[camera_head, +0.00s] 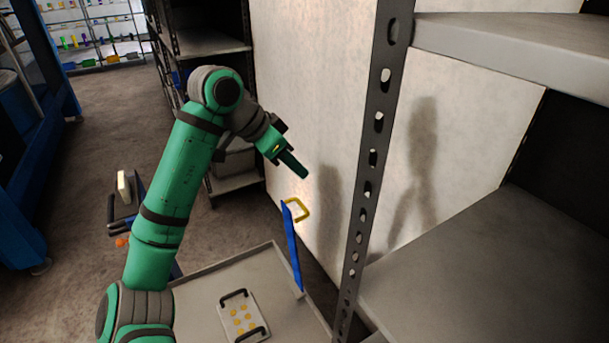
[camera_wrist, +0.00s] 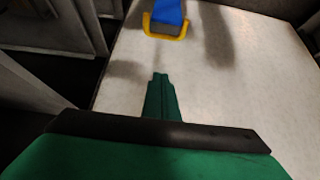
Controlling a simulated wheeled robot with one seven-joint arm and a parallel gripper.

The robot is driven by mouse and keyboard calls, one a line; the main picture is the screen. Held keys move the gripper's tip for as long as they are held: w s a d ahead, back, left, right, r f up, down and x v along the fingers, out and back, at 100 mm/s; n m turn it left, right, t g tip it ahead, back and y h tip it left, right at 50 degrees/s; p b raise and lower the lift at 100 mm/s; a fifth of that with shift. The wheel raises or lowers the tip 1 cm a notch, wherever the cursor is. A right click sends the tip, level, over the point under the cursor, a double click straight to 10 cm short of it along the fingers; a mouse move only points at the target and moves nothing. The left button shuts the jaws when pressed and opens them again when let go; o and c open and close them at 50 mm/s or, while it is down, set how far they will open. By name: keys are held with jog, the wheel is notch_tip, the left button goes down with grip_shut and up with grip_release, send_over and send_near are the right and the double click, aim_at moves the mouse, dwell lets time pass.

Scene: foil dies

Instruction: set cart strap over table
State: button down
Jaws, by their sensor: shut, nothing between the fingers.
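The blue strap (camera_head: 292,247) stands nearly upright at the right edge of a grey flat top with a raised rim (camera_head: 200,303). I cannot tell whether this top is the cart or the table. A yellow loop (camera_head: 299,210) is at the strap's upper end. In the wrist view the blue strap (camera_wrist: 169,12) and its yellow loop (camera_wrist: 165,30) show at the top, beyond my fingertips. My gripper (camera_head: 304,175) is shut and empty, above the yellow loop and apart from it. Its green fingers (camera_wrist: 160,78) are together in the wrist view. The strap's lower end meets the top's rim.
A pale plate with two black handles and several yellow spots (camera_head: 244,318) lies on the grey top. A perforated dark post (camera_head: 371,160) and grey shelves (camera_head: 500,265) stand close on the right. A pale wall panel (camera_head: 300,90) is behind my gripper.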

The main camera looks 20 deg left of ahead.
jog(key=f, duration=0.3)
jog(key=d+f, duration=0.1)
jog(key=f, duration=0.2)
jog(key=w+f, duration=0.1)
jog(key=f, duration=0.2)
jog(key=shift+d, duration=0.15)
dwell(0.4)
